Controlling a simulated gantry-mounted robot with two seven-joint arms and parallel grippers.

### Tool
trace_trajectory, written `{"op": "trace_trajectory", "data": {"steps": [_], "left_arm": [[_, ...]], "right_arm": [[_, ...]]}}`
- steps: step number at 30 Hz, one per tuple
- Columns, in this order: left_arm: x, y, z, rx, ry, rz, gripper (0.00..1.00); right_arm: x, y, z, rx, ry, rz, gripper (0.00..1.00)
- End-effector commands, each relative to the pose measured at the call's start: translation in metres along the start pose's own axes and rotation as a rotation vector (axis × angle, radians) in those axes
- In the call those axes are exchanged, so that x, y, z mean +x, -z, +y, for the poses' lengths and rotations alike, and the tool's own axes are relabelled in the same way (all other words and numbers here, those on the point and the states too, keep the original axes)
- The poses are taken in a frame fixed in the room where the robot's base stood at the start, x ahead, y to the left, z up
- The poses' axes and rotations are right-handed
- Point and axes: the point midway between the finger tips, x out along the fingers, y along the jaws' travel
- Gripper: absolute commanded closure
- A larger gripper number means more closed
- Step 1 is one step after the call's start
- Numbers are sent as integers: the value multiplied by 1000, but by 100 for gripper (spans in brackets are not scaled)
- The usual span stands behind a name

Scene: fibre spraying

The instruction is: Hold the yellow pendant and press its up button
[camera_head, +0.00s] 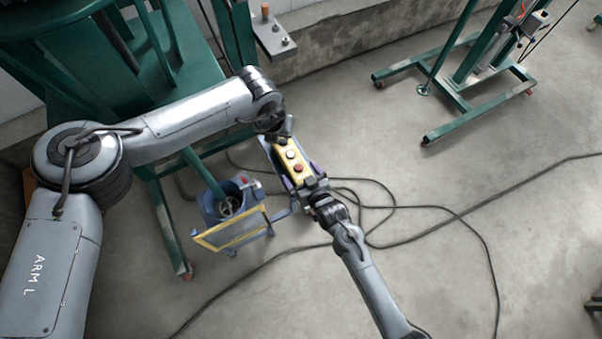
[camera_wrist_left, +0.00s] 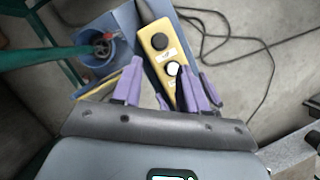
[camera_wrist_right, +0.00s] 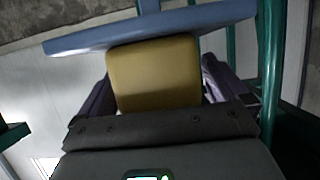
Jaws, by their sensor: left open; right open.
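The yellow pendant (camera_head: 284,148) is at the centre of the head view, its face with red and pale buttons turned up. In the left wrist view the pendant (camera_wrist_left: 152,62) shows a black button (camera_wrist_left: 160,41) and a white button (camera_wrist_left: 174,68) with small labels I cannot read surely. My left gripper (camera_wrist_left: 160,76) is open, its purple fingers near the button face; contact is unclear. In the right wrist view the pendant's end (camera_wrist_right: 155,75) lies between the purple fingers of my open right gripper (camera_wrist_right: 157,92). My right gripper (camera_head: 309,184) is at the pendant's lower end in the head view.
A blue bin (camera_head: 212,208) with a yellow-edged panel (camera_head: 232,232) stands left of the pendant. Black cables (camera_head: 400,207) lie on the concrete floor. Green steel frames stand at left (camera_head: 165,220) and upper right (camera_head: 452,98). The floor at right is mostly clear.

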Motion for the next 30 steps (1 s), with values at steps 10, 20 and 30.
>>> {"op": "trace_trajectory", "data": {"steps": [10, 20, 30], "left_arm": [[0, 0, 0, 0, 0, 0, 57], [0, 0, 0, 0, 0, 0, 57], [0, 0, 0, 0, 0, 0, 90]], "right_arm": [[2, 0, 0, 0, 0, 0, 2], [2, 0, 0, 0, 0, 0, 52], [2, 0, 0, 0, 0, 0, 72]]}}
